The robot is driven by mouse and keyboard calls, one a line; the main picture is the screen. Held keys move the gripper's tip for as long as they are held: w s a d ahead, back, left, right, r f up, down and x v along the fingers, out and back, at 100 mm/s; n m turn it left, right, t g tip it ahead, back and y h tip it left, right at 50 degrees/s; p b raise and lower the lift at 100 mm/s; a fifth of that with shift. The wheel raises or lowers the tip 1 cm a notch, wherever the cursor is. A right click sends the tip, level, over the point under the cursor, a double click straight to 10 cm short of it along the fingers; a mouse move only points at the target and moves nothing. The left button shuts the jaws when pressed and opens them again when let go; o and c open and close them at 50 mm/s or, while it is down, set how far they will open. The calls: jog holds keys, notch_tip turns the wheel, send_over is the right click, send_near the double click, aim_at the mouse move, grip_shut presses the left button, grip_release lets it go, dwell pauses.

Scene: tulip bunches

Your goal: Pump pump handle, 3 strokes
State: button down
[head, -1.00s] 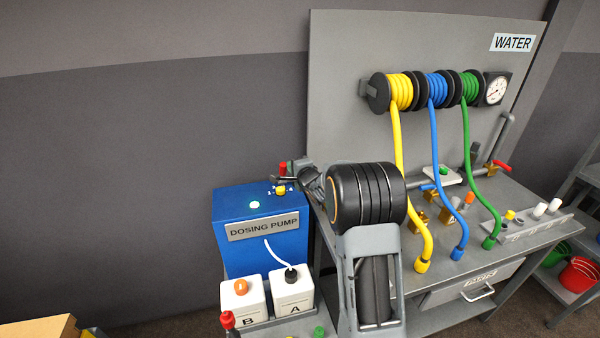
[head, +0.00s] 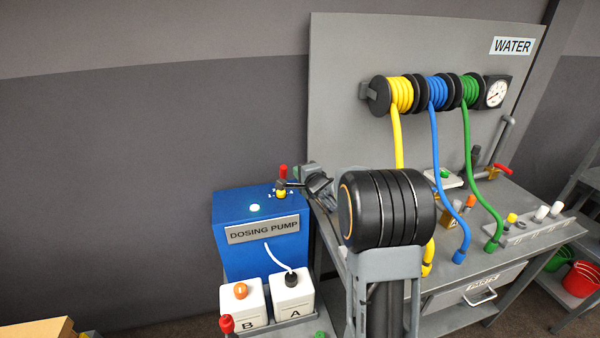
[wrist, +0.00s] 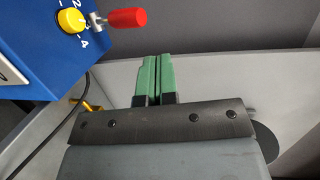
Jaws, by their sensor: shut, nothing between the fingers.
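The blue dosing pump (head: 262,260) stands left of the bench, with a lit button on top. A red-gripped lever (head: 283,172) stands at its top right corner by a yellow dial. In the wrist view the red grip (wrist: 126,18) sits on a short metal rod beside the yellow numbered dial (wrist: 71,20). My gripper (wrist: 153,62) has green fingers closed together with nothing between them. The fingertips are right of and below the red grip in that view, apart from it. In the head view my arm hides much of the gripper.
White canisters B (head: 244,303) and A (head: 292,298) stand in front of the pump. A red knob (head: 227,323) is at the lower left. The water bench (head: 480,255) with yellow, blue and green hoses lies right, partly behind my arm. The wall side is clear.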

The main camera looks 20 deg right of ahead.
jog(key=s+a+n+g, duration=0.3)
jog(key=s+n+g, duration=0.1)
jog(key=s, duration=0.6)
jog(key=s+a+n+g, duration=0.4)
jog(key=s+n, duration=0.3)
jog(key=s, duration=0.4)
jog(key=s+a+n+g+h, duration=0.1)
jog(key=s+a+n+g, duration=0.2)
jog(key=s+n, duration=0.3)
jog(key=s+a, duration=0.1)
jog(key=s, duration=0.4)
jog(key=shift+s+a+g, duration=0.15)
jog(key=shift+s+g, duration=0.05)
jog(key=shift+g, duration=0.2)
jog(key=shift+a+f, duration=0.1)
